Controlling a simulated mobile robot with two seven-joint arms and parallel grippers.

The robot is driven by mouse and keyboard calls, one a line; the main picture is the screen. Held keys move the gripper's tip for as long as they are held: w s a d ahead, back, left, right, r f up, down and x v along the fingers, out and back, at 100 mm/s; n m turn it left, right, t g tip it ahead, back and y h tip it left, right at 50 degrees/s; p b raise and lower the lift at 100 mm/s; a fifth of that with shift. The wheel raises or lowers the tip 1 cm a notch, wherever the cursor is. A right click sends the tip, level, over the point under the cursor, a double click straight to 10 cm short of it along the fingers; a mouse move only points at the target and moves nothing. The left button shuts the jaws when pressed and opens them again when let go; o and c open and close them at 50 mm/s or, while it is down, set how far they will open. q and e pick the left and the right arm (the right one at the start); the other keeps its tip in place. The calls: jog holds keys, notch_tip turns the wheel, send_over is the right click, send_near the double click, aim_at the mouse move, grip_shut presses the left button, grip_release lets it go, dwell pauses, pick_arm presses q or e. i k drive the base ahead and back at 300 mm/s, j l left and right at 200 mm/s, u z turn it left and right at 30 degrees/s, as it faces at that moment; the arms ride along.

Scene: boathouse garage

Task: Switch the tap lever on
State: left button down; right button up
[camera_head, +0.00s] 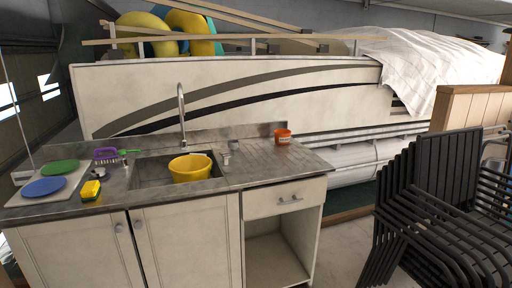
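A tall metal tap (182,118) with a curved neck stands at the back of the sink (150,176). Its lever is too small to make out, so I cannot tell its position. No water stream is visible. A yellow bowl (190,168) sits in the sink, in front of the tap's foot. Neither of my grippers is in view.
The steel counter (270,165) carries a green plate (60,167), a blue plate (44,187), a yellow sponge (91,190), a purple brush (106,154) and an orange pot (283,136). Stacked black chairs (430,190) stand right. A boat (250,90) lies behind.

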aim_at(225, 155)
jog(key=i+j+z, duration=0.1)
jog(key=z, duration=0.35)
jog(key=i+j+z, duration=0.1)
jog(key=j+z, duration=0.15)
jog(key=z, duration=0.2)
jog(key=i+j+z, duration=0.2)
jog(key=j, duration=0.3)
jog(key=j+z, duration=0.2)
jog(key=j, duration=1.05)
jog(key=i, duration=0.05)
